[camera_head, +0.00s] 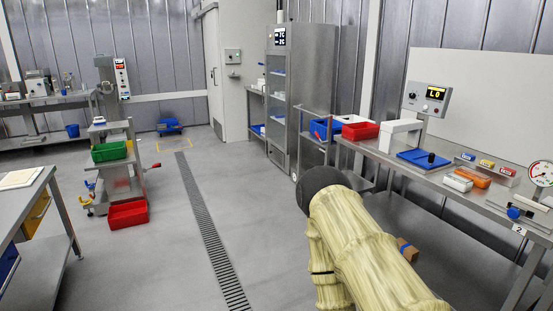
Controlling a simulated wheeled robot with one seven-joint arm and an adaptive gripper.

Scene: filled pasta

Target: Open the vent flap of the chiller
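The tall steel cabinet that looks like the chiller (312,75) stands at the back, right of centre. It has a small dark display (280,37) at its top and a glazed front door (278,110) that looks shut, with things on shelves behind it. I cannot make out a vent flap on it at this size. My arm, in a pale yellow sleeve with a dark rounded joint, fills the lower middle right, in front of the workbench and well short of the cabinet. My gripper does not show.
A steel workbench (460,190) runs along the right with a red bin (360,130), a blue tray (424,159) and a dial gauge (541,174). A cart with a green bin (109,151) and a red bin (128,214) stand left. The floor around the drain (205,220) is clear.

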